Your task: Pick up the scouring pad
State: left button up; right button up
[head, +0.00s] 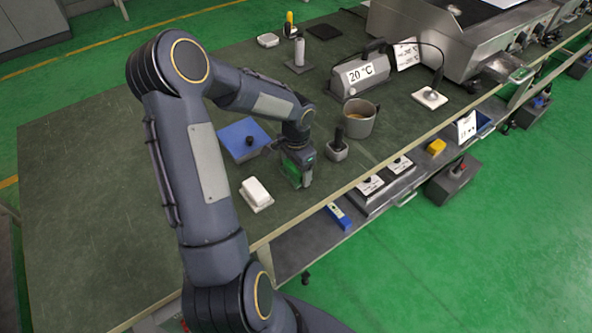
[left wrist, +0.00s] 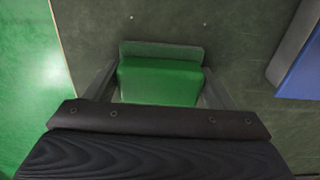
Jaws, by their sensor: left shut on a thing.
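The scouring pad (head: 290,172) is a green block at the end of my left arm, partly hidden by the gripper in the head view. In the left wrist view the green pad (left wrist: 160,82) lies between the two fingers, with a flat dull-green edge beyond it. My left gripper (head: 299,178) is shut on the pad, over the dark worktop (head: 90,190) near its front edge. I cannot tell whether the pad touches the worktop. My right gripper is not in view.
A white block on a light base (head: 256,193) stands left of the gripper. A blue box (head: 240,138) is behind it. A dark-handled tool (head: 337,148) and a metal pot (head: 360,119) stand to the right. The worktop's left part is clear.

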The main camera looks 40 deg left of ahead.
pick_arm(q)
jog(key=shift+r, duration=0.1)
jog(key=shift+c, duration=0.5)
jog(key=shift+r, duration=0.25)
jog(key=r, duration=0.2)
jog(key=r+p, duration=0.1)
jog(key=shift+s+d+r, duration=0.15)
jog(key=shift+s+r, duration=0.1)
jog(key=s+d+r+p, duration=0.2)
jog(key=s+d+r, duration=0.3)
jog(key=s+r, duration=0.3)
jog(key=s, duration=0.4)
jog(key=shift+d+r, duration=0.35)
jog(key=shift+r, duration=0.05)
jog(key=shift+s, duration=0.1)
